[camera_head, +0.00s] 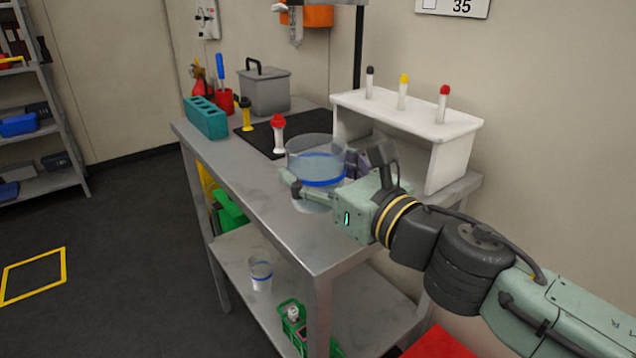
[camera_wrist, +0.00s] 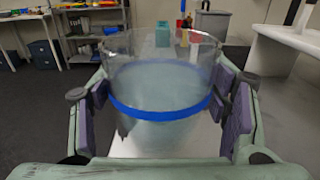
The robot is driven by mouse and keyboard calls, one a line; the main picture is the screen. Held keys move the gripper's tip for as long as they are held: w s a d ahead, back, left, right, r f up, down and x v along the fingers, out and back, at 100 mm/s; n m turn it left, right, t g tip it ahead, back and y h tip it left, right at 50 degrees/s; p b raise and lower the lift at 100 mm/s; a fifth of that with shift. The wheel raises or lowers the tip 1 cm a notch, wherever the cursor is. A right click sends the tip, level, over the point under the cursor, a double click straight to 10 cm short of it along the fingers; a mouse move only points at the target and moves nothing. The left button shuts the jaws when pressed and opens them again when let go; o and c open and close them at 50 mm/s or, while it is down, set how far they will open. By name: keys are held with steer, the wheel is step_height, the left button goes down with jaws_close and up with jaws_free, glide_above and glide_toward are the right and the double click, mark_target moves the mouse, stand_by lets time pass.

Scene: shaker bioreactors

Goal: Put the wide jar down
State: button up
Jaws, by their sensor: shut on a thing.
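The wide jar (camera_head: 316,160) is a clear glass vessel with a blue band around it. It is upright over the front part of the steel table (camera_head: 262,204). My gripper (camera_head: 322,187) is shut on it, with one finger on each side. In the wrist view the jar (camera_wrist: 160,75) fills the middle, between the purple pads of my gripper (camera_wrist: 168,112). I cannot tell whether the base of the jar touches the table top.
A black mat (camera_head: 258,138) with a red-capped tube (camera_head: 279,134) and a black-and-yellow one (camera_head: 246,114) lies behind the jar. A white raised shelf (camera_head: 400,112) stands close on the right. A teal rack (camera_head: 205,118) and grey box (camera_head: 265,90) stand farther back. The table's front-left area is bare.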

steer(key=w+a, duration=0.1)
steer(key=w, duration=0.4)
steer(key=w+a+f+p, duration=0.1)
steer(key=w+a, duration=0.1)
steer(key=w, duration=0.3)
steer(key=w+a, duration=0.2)
steer(key=w, duration=0.3)
steer(key=shift+f+p, duration=0.25)
steer(key=shift+p, duration=0.15)
steer(key=shift+f, duration=1.75)
steer(key=shift+f, duration=0.2)
steer(key=o, duration=1.7)
steer(key=shift+c, duration=0.2)
steer(key=shift+r, duration=0.15)
steer(key=shift+s+d+p, duration=0.1)
steer(key=shift+d+p, duration=0.05)
steer(key=shift+p, duration=0.15)
steer(key=b+v, duration=0.2)
steer(key=v, duration=0.9)
steer(key=shift+s+d, duration=0.2)
steer(key=shift+s, duration=0.15)
steer(key=shift+d, duration=0.1)
